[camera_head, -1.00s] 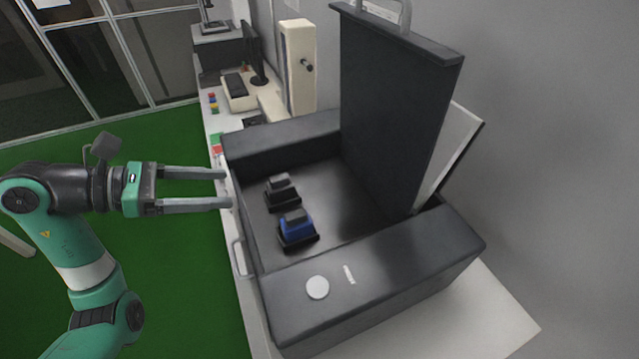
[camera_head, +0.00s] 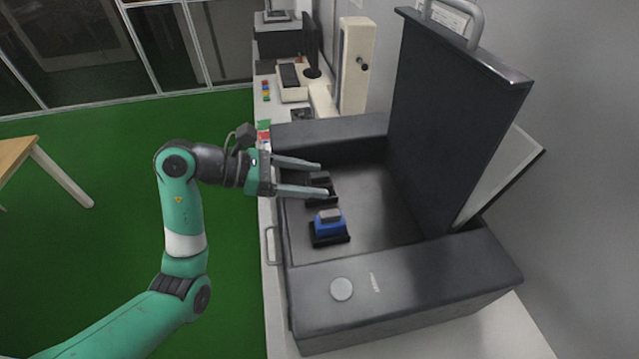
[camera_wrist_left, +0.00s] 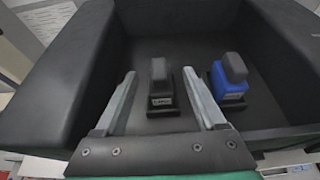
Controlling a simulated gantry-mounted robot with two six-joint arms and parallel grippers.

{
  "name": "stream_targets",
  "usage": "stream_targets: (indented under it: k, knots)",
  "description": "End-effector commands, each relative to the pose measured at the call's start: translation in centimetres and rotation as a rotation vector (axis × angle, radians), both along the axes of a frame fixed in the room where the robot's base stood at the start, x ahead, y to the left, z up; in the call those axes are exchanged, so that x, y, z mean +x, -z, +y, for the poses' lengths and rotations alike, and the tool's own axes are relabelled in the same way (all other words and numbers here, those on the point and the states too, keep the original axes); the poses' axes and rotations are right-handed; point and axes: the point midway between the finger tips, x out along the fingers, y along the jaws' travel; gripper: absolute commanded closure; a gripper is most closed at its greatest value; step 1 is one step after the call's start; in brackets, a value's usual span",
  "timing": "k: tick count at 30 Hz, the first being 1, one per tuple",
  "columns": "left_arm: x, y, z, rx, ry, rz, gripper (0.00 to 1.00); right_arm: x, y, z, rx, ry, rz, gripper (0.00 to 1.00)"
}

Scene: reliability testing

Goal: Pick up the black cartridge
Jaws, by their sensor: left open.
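The black cartridge (camera_head: 322,192) sits on a black base inside the open dark box, partly hidden by my left gripper in the head view. In the left wrist view the black cartridge (camera_wrist_left: 160,88) stands upright with a grey top and a pale label, beyond and between the fingers. My left gripper (camera_head: 322,179) is open and empty, its fingers reaching over the box's left wall. It also shows in the left wrist view (camera_wrist_left: 166,98). I cannot tell whether the fingers touch the cartridge. My right gripper is not in view.
A blue cartridge (camera_head: 329,224) on a black base stands close beside the black one. The box (camera_head: 400,290) has thick walls, and its raised lid (camera_head: 455,120) stands on the right. A cream instrument (camera_head: 354,65) and a monitor (camera_head: 312,45) are behind.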

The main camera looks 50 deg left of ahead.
Motion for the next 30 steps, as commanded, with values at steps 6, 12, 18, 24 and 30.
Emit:
stream_targets:
  k: [6, 12, 18, 24, 30]
  knots:
    - [1.7, 0.8, -1.1, -0.002, 0.001, 0.000, 0.28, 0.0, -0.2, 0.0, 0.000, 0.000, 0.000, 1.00]
    - [1.6, 0.8, -1.0, -0.001, 0.000, -0.001, 0.35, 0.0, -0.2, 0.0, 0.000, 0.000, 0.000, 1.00]
    - [1.6, 0.8, -1.0, -0.001, 0.000, -0.001, 0.71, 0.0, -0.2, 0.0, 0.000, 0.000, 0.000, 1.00]
    - [1.6, 0.8, -1.0, -0.001, 0.000, -0.001, 1.00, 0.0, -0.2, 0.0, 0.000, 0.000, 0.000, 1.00]
    - [1.6, 0.7, -1.0, -0.001, 0.000, -0.001, 1.00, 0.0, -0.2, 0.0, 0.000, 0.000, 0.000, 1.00]
